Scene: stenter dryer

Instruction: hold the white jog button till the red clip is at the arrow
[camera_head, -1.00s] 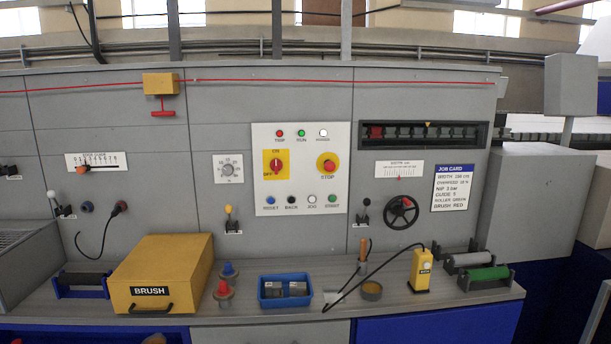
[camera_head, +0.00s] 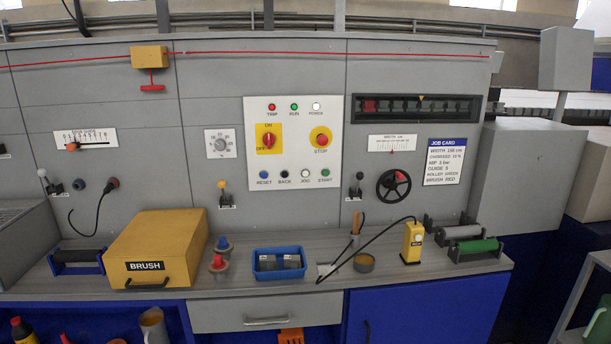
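The white jog button (camera_head: 305,174) sits in the bottom row of the pale control panel (camera_head: 292,190), between the black BACK button (camera_head: 284,174) and the green START button (camera_head: 325,173). The red clip (camera_head: 370,106) is at the left end of the dark window (camera_head: 417,108) at upper right. The yellow arrow (camera_head: 421,98) is on the window's top edge near its middle, so the clip is well left of it. Neither of my grippers shows in the head view.
The shelf below the panel holds a yellow BRUSH box (camera_head: 159,248), a blue tray (camera_head: 278,263), a yellow pendant (camera_head: 412,243) with a black cable and a green roller (camera_head: 474,248). A handwheel (camera_head: 394,186) projects right of the panel. The space directly before the buttons is clear.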

